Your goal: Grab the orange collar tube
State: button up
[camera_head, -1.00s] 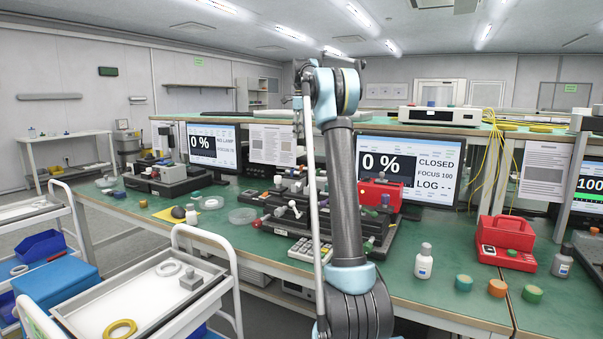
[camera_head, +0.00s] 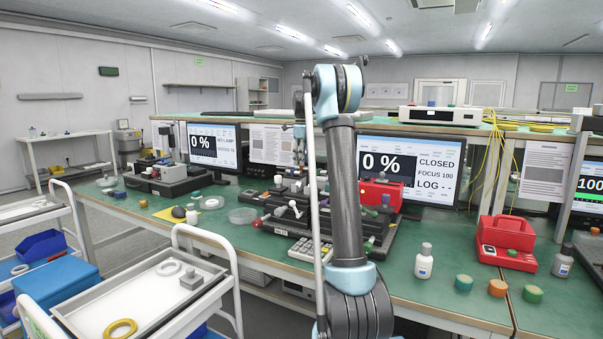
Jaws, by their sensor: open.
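A short orange cylinder (camera_head: 497,288) stands on the green bench top at the front right, between a teal one (camera_head: 463,283) and a green one (camera_head: 532,294). It is the clearest orange piece; I cannot make out a collar on it. My gripper (camera_head: 301,163) is small in view, left of my upright arm, above the optical setup and well away from the orange cylinder. It is open, with nothing visible in it. My arm hides part of the setup behind it.
The dark optical rail setup (camera_head: 290,226) fills the bench middle, with monitors (camera_head: 215,147) behind. A white bottle (camera_head: 424,262) and a red case (camera_head: 507,243) stand near the orange cylinder. A white cart (camera_head: 140,300) stands at the front left.

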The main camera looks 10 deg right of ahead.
aim_at(302, 169)
jog(key=shift+f, duration=1.2)
grip_shut()
